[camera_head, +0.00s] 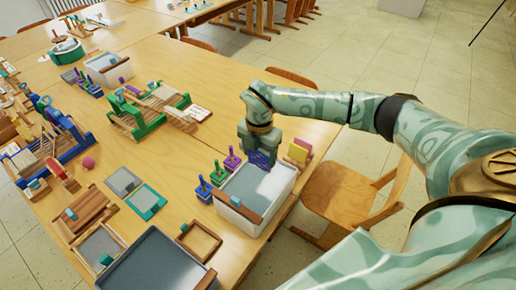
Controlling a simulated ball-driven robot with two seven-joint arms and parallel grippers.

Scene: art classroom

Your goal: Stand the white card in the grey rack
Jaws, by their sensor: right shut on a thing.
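My right gripper (261,151) points down just behind a white tub, near the table's right edge. It is shut on a small blue-purple patterned thing (262,159), mostly hidden by the jaws and the tub; I cannot tell whether this is the white card. A yellow card (297,152) and a pink one stand upright close together to the right of the gripper. Whatever holds them up is hidden behind the tub, and I cannot make out a grey rack. No plain white card shows clearly. My left gripper is not in view.
The white tub (245,224) with grey content stands in front of the gripper. Several purple, green and blue handled stamps (204,190) stand left of it. A wooden chair (340,195) is beside the table (215,150).

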